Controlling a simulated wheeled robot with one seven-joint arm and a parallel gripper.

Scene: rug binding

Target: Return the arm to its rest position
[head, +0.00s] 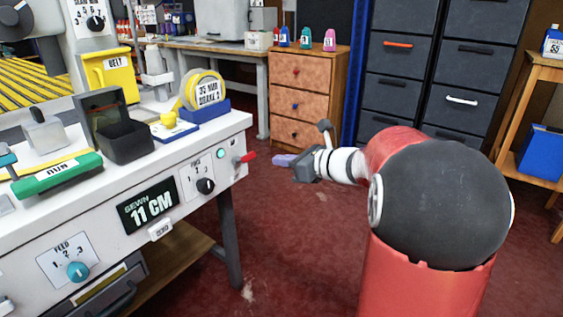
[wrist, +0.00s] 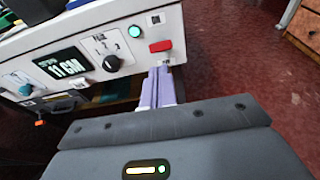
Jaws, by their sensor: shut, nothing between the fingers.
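My gripper (head: 283,160) extends from my red and white arm toward the right end of the white machine table (head: 130,185) in the head view. Its pale purple fingers are together and empty. In the wrist view my gripper (wrist: 167,72) points at the machine's front panel, just below a red lever (wrist: 160,46). The same red lever (head: 246,157) sticks out at the panel's right end in the head view, left of the fingers with a gap between them. Whether the fingertips touch the panel is hard to tell in the wrist view.
The display (head: 149,204) reads 11 CM. A dial (head: 205,185) and a lit teal button (head: 221,153) sit near the lever. A wooden drawer cabinet (head: 308,95) and grey drawers (head: 395,85) stand behind. Red floor (head: 290,240) lies clear between the table and my body.

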